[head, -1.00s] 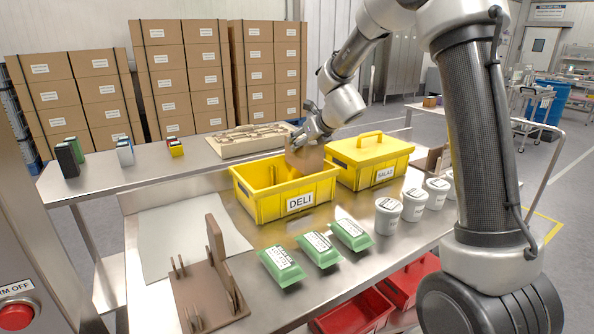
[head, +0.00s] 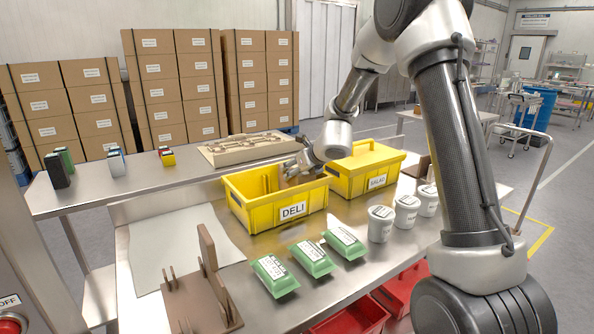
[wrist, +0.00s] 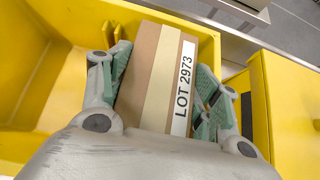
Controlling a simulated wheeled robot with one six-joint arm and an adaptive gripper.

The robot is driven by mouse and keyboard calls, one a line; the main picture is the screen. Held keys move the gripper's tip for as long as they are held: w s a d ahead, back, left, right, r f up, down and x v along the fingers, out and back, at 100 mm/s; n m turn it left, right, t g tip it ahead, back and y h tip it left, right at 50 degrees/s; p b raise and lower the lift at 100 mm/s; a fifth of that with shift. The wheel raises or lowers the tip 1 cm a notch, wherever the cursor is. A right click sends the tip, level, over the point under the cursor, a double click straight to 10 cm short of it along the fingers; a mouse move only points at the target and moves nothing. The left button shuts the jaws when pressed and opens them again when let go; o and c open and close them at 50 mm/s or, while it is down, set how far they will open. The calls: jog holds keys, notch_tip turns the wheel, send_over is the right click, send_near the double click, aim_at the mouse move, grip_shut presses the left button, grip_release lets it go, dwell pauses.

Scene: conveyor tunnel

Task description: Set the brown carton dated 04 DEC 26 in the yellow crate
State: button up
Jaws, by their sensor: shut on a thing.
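My gripper (head: 297,172) reaches down into the right end of the open yellow DELI crate (head: 258,217). In the wrist view its green-padded fingers (wrist: 158,88) are shut on the sides of a brown carton (wrist: 148,75). The carton has a pale tape strip and a white label reading LOT 2973; no date shows on it here. It is within the crate's walls, close to the right end wall. I cannot tell whether it touches the floor. The crate (wrist: 35,75) has clear floor to the left in the wrist view.
A yellow SALAD crate with its lid shut (head: 368,158) stands right of the open crate. Green packs (head: 309,257) and white tubs (head: 407,210) stand in front. A brown rack (head: 205,292) is at front left, beside a pale mat (head: 175,243).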

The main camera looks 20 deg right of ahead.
jog(key=shift+f, duration=0.55)
jog(key=o, duration=1.6)
